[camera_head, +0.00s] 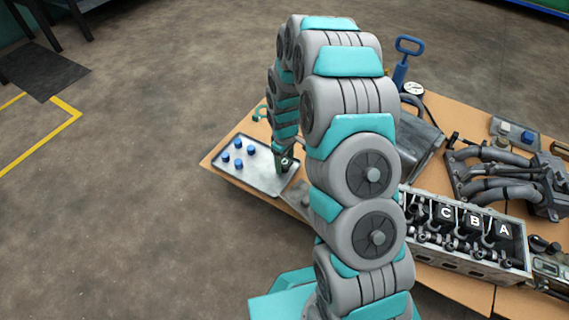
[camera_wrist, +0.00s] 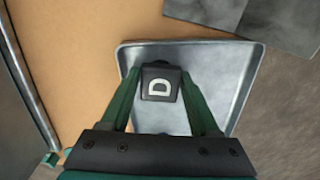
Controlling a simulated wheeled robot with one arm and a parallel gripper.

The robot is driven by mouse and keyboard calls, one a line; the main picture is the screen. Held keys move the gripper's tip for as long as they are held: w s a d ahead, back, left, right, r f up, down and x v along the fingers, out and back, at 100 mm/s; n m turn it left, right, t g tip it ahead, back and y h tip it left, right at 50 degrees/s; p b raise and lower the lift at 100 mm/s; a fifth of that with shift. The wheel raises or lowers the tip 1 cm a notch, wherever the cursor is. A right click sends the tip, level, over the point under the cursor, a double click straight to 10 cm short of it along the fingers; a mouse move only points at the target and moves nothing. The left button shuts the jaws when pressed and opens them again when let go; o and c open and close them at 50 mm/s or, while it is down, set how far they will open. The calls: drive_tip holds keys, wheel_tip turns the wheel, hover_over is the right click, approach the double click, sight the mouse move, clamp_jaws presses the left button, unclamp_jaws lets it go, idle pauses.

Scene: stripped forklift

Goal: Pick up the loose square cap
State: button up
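The loose square cap (camera_wrist: 160,88) is black with a white letter D, and it shows in the wrist view between the two fingertips. My gripper (camera_wrist: 160,80) has its green fingers against the cap's left and right sides, with no clear gap, so it looks shut on the cap. In the head view my gripper (camera_head: 286,162) is low over the right side of the metal tray (camera_head: 262,181), which also shows in the wrist view (camera_wrist: 250,62). Whether the cap rests on the tray or is just above it cannot be told.
Several blue-topped pieces (camera_head: 238,144) stand on the tray's left side. An engine block (camera_head: 470,262) with square caps marked C, B and A stands at the right. Pipes (camera_head: 500,172), a dark metal block (camera_head: 418,145) and a blue-handled tool (camera_head: 403,62) crowd the table. Open floor lies left.

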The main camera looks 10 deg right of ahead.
sight(286, 163)
clamp_jaws()
drive_tip(key=shift+r, duration=0.1)
idle(0.3)
drive_tip(key=shift+r, duration=0.5)
drive_tip(key=r, duration=0.1)
drive_tip(key=r+p, duration=0.1)
drive_tip(key=shift+s+d+r, duration=0.1)
drive_tip(key=shift+s+r, duration=0.2)
drive_tip(key=shift+s, duration=0.05)
drive_tip(key=s+d, duration=0.1)
drive_tip(key=s, duration=0.4)
drive_tip(key=s+d+p, duration=0.1)
drive_tip(key=s, duration=0.3)
drive_tip(key=s+d+r, duration=0.1)
drive_tip(key=s+d, duration=0.1)
drive_tip(key=s, duration=0.3)
drive_tip(key=shift+s+d+r, duration=0.1)
drive_tip(key=shift+s, duration=0.25)
